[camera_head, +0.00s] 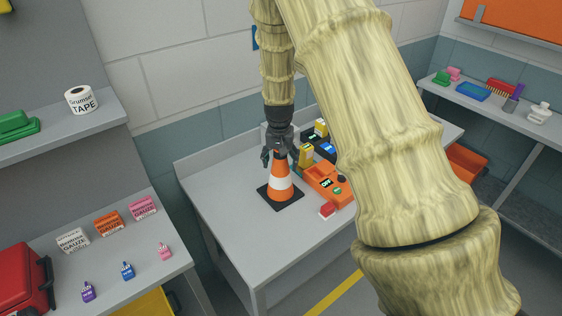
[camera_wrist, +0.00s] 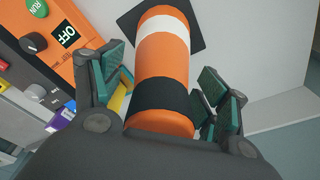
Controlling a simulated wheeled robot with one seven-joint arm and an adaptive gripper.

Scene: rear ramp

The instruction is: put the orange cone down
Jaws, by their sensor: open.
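The orange cone (camera_head: 281,185) has a white band and a black square base, and stands upright on the grey table (camera_head: 225,215). My gripper (camera_head: 280,157) is directly above and around the cone's top, pointing down. In the wrist view the cone (camera_wrist: 162,52) lies between the two fingers of my gripper (camera_wrist: 165,95). The fingers are spread, with gaps between the pads and the cone on both sides. The tip of the cone is close to the palm.
An orange control box (camera_head: 326,183) with a display and knobs stands just right of the cone. A red block (camera_head: 327,210) lies in front of it. Yellow and black items (camera_head: 306,153) stand behind. The table's front left is clear.

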